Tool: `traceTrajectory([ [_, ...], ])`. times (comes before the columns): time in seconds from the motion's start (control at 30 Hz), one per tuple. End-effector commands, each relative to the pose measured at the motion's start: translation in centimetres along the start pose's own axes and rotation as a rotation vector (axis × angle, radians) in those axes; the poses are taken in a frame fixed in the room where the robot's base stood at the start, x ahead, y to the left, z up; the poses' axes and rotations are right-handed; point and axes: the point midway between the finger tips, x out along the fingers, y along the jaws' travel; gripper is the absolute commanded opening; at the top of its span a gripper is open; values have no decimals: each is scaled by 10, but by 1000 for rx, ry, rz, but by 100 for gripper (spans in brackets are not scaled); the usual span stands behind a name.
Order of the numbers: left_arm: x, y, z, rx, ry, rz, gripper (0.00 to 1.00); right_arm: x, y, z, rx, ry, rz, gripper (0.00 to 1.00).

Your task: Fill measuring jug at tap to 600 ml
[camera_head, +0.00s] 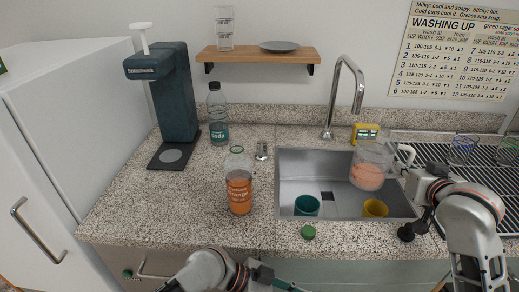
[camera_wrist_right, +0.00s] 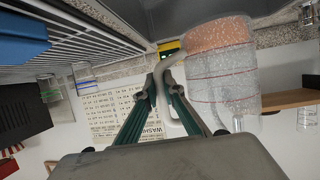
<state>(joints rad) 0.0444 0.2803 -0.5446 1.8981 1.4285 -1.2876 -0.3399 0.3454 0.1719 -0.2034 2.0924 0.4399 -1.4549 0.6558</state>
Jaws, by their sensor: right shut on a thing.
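The clear measuring jug (camera_head: 372,154) holds orange liquid in its lower part and hangs roughly upright over the right side of the sink (camera_head: 285,170). My right gripper (camera_head: 407,168) is shut on its white handle, which also shows between the fingers in the right wrist view (camera_wrist_right: 168,92). The jug (camera_wrist_right: 222,82) appears inverted there, with red lines around its wall; I cannot read the level. The chrome tap (camera_head: 337,85) curves over the sink, its spout above and slightly left of the jug; no water stream shows. My left gripper (camera_head: 277,279) is low at the front edge, its jaws unclear.
A teal cup (camera_head: 307,206) and a yellow cup (camera_head: 374,208) stand in the sink. An orange bottle (camera_head: 239,188), soda bottle (camera_head: 217,118) and dark dispenser (camera_head: 177,95) stand left. A green cap (camera_head: 308,232) lies in front. A drying rack (camera_head: 485,178) is right.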

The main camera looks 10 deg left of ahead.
Motion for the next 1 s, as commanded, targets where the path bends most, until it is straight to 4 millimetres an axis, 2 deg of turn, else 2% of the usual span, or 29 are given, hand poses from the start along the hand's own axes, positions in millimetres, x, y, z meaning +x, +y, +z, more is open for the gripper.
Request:
traceTrajectory([
  [0.03,1,5,-25,33,-1,28,26,0,0,-2,2,3,-1,0],
  [0.1,3,15,-51,61,-16,67,26,0,0,-2,2,3,-1,0],
  [0.3,4,46,-110,145,-94,139,26,0,0,-1,2,3,-1,0],
  [0.5,-3,71,-147,248,-212,159,26,0,0,-1,2,3,-1,0],
  [0.6,-10,69,-159,332,-285,138,26,0,0,-1,2,3,-1,0],
  [0.67,-18,58,-166,411,-334,110,26,0,0,-1,2,3,-1,0],
  [0.73,-32,31,-177,541,-400,65,26,0,0,-1,2,3,-1,0],
  [0.8,-53,-10,-190,715,-479,17,26,0,0,-1,2,3,-1,0],
  [1.0,-119,-104,-219,1103,-667,-25,26,0,0,-1,2,3,-1,0],
])
